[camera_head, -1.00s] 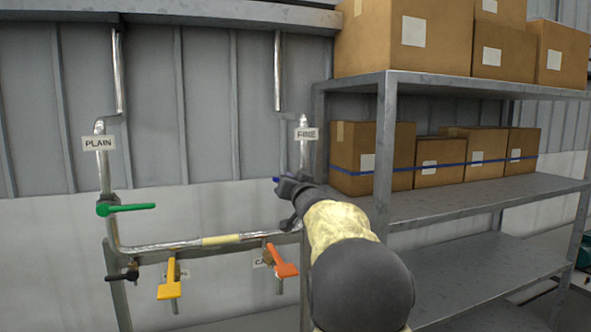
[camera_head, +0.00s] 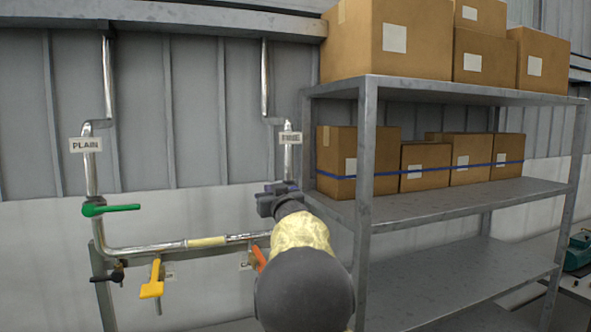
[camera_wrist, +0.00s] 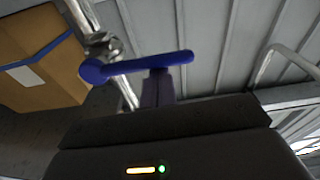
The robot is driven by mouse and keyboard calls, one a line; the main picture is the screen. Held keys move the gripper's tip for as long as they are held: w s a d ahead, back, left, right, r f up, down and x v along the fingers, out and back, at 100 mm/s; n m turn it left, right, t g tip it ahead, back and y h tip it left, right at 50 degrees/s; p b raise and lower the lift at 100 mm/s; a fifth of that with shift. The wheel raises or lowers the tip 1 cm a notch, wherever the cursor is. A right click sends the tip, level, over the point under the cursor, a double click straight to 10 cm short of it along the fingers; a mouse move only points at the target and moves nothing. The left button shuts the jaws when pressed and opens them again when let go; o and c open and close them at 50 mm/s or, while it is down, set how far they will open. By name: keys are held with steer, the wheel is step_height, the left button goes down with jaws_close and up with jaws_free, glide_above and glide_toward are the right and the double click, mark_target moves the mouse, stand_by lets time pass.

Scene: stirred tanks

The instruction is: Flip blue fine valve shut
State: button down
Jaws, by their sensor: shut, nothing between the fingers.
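The blue fine valve lever shows in the wrist view (camera_wrist: 135,68). Its left end is at the pipe fitting (camera_wrist: 103,46), and it points right, across the line of the pipe. My gripper (camera_wrist: 157,87) is shut and empty, its fingers right below the lever's free half; they look touching or nearly so. In the head view my gripper (camera_head: 277,190) is at the pipe (camera_head: 288,160) below the FINE label (camera_head: 290,138) and hides most of the valve.
A metal shelf (camera_head: 367,160) with cardboard boxes stands close to the right of my arm. The PLAIN pipe at left has a green lever (camera_head: 110,210). Below are a yellow lever (camera_head: 152,282), a black one (camera_head: 107,277) and a partly hidden orange one (camera_head: 259,257).

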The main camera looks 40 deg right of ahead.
stand_by(0.5)
step_height(320, 180, up, 4)
steer(key=p, duration=0.5)
steer(key=b+v, duration=0.4)
steer(key=v, duration=0.5)
steer(key=shift+f+b, duration=0.15)
steer(key=shift+b, duration=0.2)
steer(key=shift+s, duration=0.15)
steer(key=a+f+g+y, duration=0.2)
steer(key=a+f+g, duration=0.2)
steer(key=a+f, duration=0.7)
steer(key=a+f+g+y, duration=0.2)
steer(key=a+f+g, duration=0.3)
steer(key=f, duration=0.9)
steer(key=s+a+f+n+g+y, duration=0.3)
steer(key=s+a+f+g, duration=0.3)
steer(key=s+a+f, duration=1)
steer(key=shift+s+a+n+g, duration=0.3)
steer(key=shift+s+a, duration=0.6)
steer(key=shift+s, duration=0.2)
